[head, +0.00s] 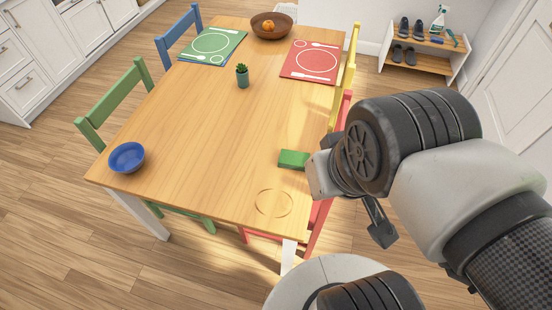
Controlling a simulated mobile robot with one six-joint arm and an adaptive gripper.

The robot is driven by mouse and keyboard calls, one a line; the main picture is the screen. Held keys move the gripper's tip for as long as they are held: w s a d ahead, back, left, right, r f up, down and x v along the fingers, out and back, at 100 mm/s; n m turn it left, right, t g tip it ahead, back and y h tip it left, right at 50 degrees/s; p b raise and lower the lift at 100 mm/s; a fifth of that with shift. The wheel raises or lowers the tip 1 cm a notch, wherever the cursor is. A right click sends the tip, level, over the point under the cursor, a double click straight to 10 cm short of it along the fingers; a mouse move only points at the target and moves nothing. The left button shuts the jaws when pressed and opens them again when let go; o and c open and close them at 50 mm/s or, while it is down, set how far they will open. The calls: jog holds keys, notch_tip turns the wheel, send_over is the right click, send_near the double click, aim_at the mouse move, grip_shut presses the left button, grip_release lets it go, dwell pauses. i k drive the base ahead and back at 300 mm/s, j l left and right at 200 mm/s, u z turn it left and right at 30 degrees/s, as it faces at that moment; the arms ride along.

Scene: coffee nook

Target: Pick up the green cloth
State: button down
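The green cloth (292,159), a small flat folded piece, lies on the wooden table (200,130) near its right edge. The wrist of my arm is just to its right in the picture and may cover its right end. My gripper (381,232) shows only partly, with one dark finger pointing down at the lower right of the cloth. The other finger is hidden behind the wrist, so the opening cannot be seen. I see nothing held.
A blue bowl (127,157), a small potted plant (242,77), green (196,57) and red (298,74) placemats and a fruit bowl (272,33) stand on the table. Green (117,92), blue (180,37), yellow (349,65) and red (318,228) chairs surround it. The table's middle is clear.

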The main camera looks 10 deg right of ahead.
aim_at(288, 160)
jog(key=z, duration=0.25)
jog(key=i+l, duration=0.2)
jog(key=l, duration=0.2)
jog(key=i+l, duration=0.2)
jog(key=l, duration=0.2)
jog(key=i+l, duration=0.2)
jog(key=l, duration=0.2)
